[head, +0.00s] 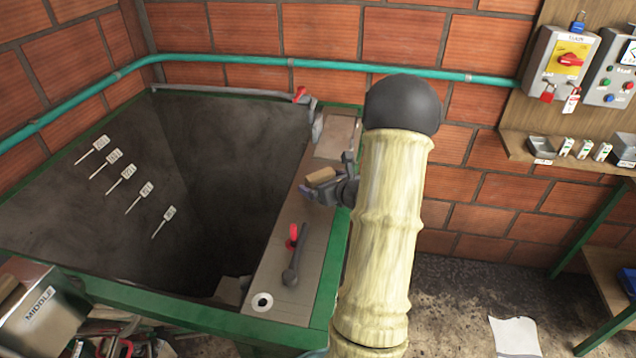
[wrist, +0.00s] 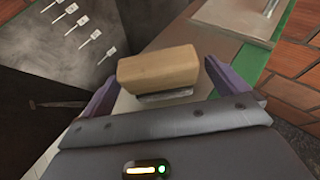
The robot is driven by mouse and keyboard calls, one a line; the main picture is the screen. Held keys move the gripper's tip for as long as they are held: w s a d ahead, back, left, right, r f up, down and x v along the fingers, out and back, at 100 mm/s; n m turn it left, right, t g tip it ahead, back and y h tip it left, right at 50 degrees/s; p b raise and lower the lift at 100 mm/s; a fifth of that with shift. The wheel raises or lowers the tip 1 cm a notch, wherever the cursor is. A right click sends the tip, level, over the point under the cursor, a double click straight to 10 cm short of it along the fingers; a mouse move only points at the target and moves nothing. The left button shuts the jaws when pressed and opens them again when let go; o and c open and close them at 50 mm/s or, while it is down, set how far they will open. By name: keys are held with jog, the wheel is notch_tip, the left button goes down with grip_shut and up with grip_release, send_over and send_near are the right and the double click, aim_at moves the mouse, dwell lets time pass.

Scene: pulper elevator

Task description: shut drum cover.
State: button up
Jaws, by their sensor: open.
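A tan wooden block (head: 321,177), shaped like a handle, stands on the grey metal panel (head: 275,255) along the right side of the pit. The block also shows in the wrist view (wrist: 157,68), with a small grey metal piece under it. My gripper (wrist: 162,75) is open, with a purple finger at each end of the block; I cannot tell whether they touch it. In the head view my arm hides part of my gripper and the panel's right side. No part is labelled drum cover, and I cannot tell how far any cover is open.
A dark lever with a red tag (head: 292,258) stands on the panel's near part. A green rim (head: 170,312) edges the deep pit (head: 215,160). A teal pipe (head: 330,64) runs along the brick wall. A metal box marked MIDDLE (head: 40,312) sits front left.

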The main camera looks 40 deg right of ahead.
jog(key=b+v, duration=0.1)
jog(key=v, duration=0.8)
jog(key=shift+b, duration=0.35)
